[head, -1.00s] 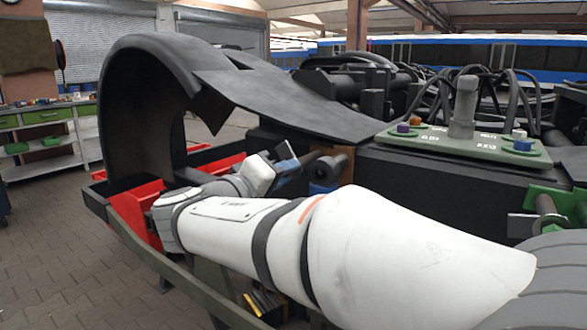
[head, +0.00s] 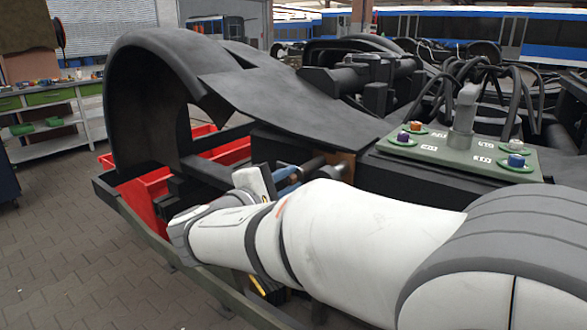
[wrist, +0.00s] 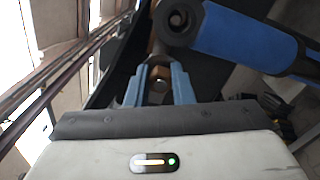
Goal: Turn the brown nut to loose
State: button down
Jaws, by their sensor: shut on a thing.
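The brown nut (wrist: 161,71) shows in the wrist view, on a grey round end that looks like a bolt. The two blue-grey fingers of my gripper (wrist: 159,80) are shut on it, one on each side. In the head view my gripper (head: 288,175) reaches in beside the dark frame, behind my white arm. I cannot make out the held nut there, as the fingers and arm hide it.
A blue cylinder (wrist: 240,38) with a dark ring end lies just beyond the fingers. A green plate (head: 450,158) with small coloured knobs and a grey post stands at the right. A black curved cover (head: 150,70) and red bins (head: 150,203) are at the left.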

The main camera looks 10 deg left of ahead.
jog(key=shift+r+n+p, duration=0.1)
jog(key=shift+n+p, duration=0.95)
jog(key=shift+n, duration=0.25)
jog(key=c, duration=1.3)
grip_release()
jog(key=shift+o, duration=0.2)
jog(key=v, duration=0.7)
jog(key=shift+s+a, duration=0.2)
jog(key=shift+s, duration=0.15)
